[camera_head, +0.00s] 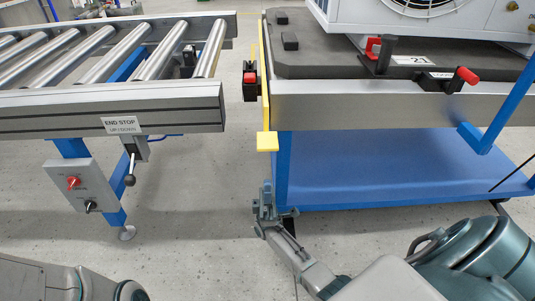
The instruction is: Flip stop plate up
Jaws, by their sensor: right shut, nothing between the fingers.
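A yellow plate (267,142) with a flat tab at its lower end sits at the left end of the cart (400,102). A thin yellow strip runs up from it along the cart's edge. My right gripper (264,202) is shut and empty, below the tab and apart from it, beside the cart's blue leg. My left gripper is not in view. The roller conveyor (110,108) at left carries an "END STOP UP/DOWN" label (121,125), with a black-knobbed lever (130,179) under it.
A gap of bare floor (225,170) separates conveyor and cart. A red-and-black latch (250,80) sticks out of the cart's left end. The blue lower shelf (380,170) lies right of my right gripper. A control box (79,185) hangs under the conveyor. Red-handled clamps (467,76) line the cart.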

